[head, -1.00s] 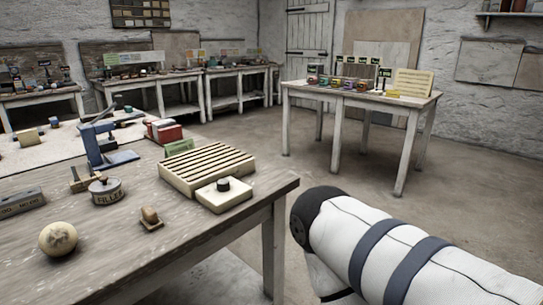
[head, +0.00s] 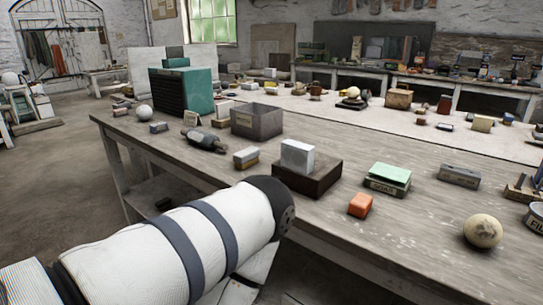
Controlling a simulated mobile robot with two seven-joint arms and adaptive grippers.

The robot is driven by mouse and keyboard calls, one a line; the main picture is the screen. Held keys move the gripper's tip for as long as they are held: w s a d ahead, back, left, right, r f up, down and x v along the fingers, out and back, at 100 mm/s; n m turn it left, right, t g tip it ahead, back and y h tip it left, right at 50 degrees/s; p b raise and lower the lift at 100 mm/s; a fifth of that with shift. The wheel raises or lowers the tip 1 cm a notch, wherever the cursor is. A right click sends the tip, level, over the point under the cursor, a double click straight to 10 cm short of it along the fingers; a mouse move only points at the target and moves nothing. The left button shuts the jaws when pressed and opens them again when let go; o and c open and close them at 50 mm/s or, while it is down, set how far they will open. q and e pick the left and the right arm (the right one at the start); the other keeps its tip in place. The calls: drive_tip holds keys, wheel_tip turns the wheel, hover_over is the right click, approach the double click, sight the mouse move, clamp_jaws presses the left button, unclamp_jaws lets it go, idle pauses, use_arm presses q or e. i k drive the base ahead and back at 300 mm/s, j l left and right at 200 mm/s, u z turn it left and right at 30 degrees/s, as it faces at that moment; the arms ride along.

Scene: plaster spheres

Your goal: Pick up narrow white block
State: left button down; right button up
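A narrow white block (head: 297,156) stands on top of a dark brown box (head: 307,177) near the front edge of the long wooden table (head: 420,235) in the head view. Nothing touches the block apart from the box under it. The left gripper itself is not in the picture. My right arm and gripper are not in the picture either.
A pale ball (head: 483,231) sits farther right. A teal cabinet (head: 182,91) stands at the left end. Open floor lies left.

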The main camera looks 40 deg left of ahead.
sight(296, 156)
drive_tip(key=u, duration=1.05)
